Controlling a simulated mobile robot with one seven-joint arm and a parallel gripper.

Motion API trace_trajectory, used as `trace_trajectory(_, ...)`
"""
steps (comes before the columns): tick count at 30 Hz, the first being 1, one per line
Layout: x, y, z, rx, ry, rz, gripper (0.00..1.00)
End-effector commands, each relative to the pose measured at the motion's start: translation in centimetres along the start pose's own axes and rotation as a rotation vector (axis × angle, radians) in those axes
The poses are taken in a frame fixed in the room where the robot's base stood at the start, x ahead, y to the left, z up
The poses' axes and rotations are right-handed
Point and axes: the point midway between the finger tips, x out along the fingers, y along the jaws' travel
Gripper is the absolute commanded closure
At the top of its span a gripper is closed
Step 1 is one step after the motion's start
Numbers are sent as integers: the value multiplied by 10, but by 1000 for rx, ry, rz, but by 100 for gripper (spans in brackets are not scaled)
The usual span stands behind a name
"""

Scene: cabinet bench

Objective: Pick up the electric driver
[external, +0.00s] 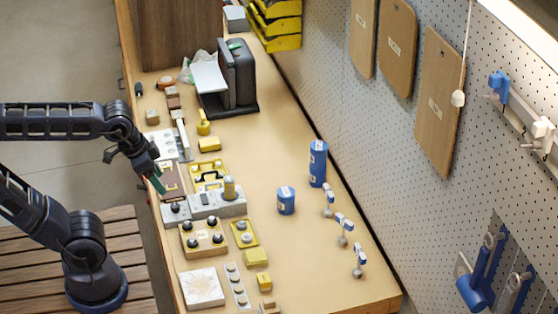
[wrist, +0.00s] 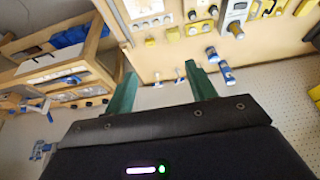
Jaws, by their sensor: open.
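My gripper (external: 157,182) is at the bench's left edge in the external view, pointing down beside the grey boxes. In the wrist view its two green fingers (wrist: 160,69) are wide apart with nothing held between them. I cannot identify the electric driver with certainty. A small upright yellow tool-like object (external: 203,124) stands near the bench's middle, beyond the gripper, and may be it. It is apart from the gripper. I cannot pick it out surely in the wrist view.
The bench (external: 270,150) has free room at its centre and right. Grey boxes (external: 205,204), a yellow knob box (external: 203,237) and blue cans (external: 286,201) stand near. A black machine (external: 237,75) stands farther back. A pegboard (external: 330,90) bounds the right side.

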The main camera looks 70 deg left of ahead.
Motion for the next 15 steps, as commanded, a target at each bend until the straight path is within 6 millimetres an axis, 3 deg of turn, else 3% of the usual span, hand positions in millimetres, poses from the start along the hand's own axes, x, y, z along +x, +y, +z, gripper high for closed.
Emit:
trace_trajectory(7,4,-4,-9,14,-13,-7,44)
trace_trajectory(15,30,-30,-54,105,-79,-28,44)
